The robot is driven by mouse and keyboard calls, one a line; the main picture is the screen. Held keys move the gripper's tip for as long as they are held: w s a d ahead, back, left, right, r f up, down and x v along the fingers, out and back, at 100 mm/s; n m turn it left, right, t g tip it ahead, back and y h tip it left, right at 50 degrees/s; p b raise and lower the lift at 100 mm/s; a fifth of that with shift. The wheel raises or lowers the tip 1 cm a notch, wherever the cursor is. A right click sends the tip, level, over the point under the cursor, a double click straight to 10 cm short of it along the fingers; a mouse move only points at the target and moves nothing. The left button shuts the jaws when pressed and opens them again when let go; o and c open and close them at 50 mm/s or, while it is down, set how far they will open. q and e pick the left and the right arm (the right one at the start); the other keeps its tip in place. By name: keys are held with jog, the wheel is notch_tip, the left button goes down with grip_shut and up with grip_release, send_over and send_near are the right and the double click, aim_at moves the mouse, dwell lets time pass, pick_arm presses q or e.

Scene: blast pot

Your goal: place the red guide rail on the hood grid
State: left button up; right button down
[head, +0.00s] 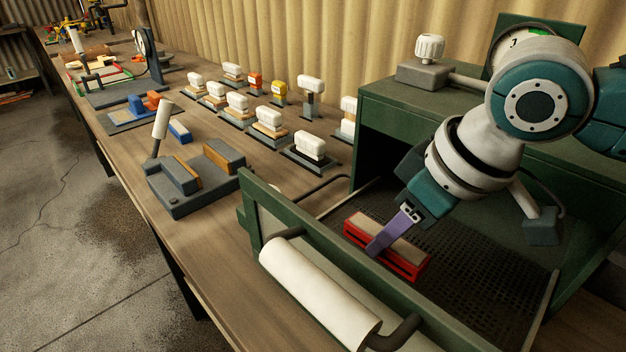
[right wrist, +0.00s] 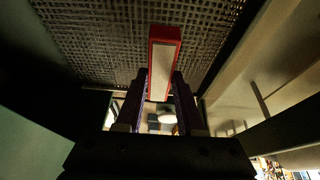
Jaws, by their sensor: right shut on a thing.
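The red guide rail (head: 408,266), with a pale top strip, is inside the green hood, low over the hood grid (head: 480,275). My right gripper (head: 376,246) reaches down from the upper right, its purple fingers shut on the rail around its middle. In the right wrist view the rail (right wrist: 162,62) sticks out between the fingertips (right wrist: 158,82), in front of the dark mesh of the grid (right wrist: 95,38). I cannot tell whether the rail touches the grid. My left gripper is not in view.
The hood's green front panel (head: 252,210) with a white roller handle (head: 318,290) stands open in front of the grid. The hood wall (head: 400,115) rises behind. A grey clamp block (head: 195,180) and several white-handled tools stand on the wooden bench (head: 225,285). The right grid area is clear.

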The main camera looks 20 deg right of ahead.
aim_at(398, 245)
jog(key=shift+f+b, duration=0.3)
jog(key=shift+f, duration=1.65)
jog(key=c, duration=0.5)
grip_release()
jog(key=shift+f, duration=0.15)
jog(key=shift+r, duration=0.35)
jog(key=p+v, duration=0.3)
jog(key=v, duration=0.8)
jog(key=shift+s+r, duration=0.2)
jog(key=shift+r, duration=0.1)
